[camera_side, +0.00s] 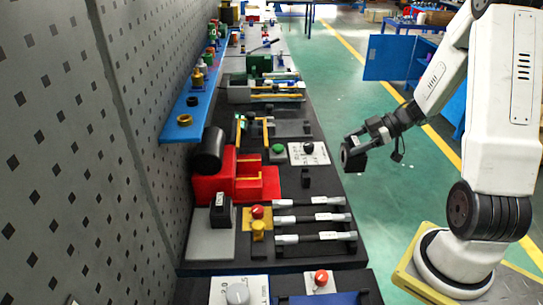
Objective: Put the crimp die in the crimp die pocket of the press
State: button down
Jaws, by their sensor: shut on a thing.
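My gripper (355,148) is at the end of the white arm, right of the bench and raised over the floor side. It is shut on a small dark block at its tip, which appears to be the crimp die (347,158); dark fingers and dark block blend, so its outline is hard to tell. The red press (214,178) stands on the bench to the left, well apart from my gripper. It has a black cylinder on top and a yellow-edged recess (250,176) in its red body, which seems to be the pocket; its inside is too small to make out.
A black labelled block (220,212) stands on a grey plate in front of the press. Several silver-and-black handled tools (315,219) lie to its right. Green and black buttons (308,147) sit behind. A blue shelf (187,117) runs along the wall. The air between gripper and press looks clear.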

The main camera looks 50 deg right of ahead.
jog(key=w+a+r, duration=0.2)
jog(key=w+a, duration=0.2)
jog(key=w, duration=1)
notch_tip(320, 180, up, 5)
send_over(246, 163)
jog(key=s+a, duration=0.3)
jog(key=f, duration=1.4)
jog(key=shift+w+d+f, duration=0.1)
jog(key=shift+d+f, duration=0.1)
jog(key=shift+f, duration=2)
jog(key=shift+f, duration=0.1)
grip_release()
jog(key=shift+f, duration=0.1)
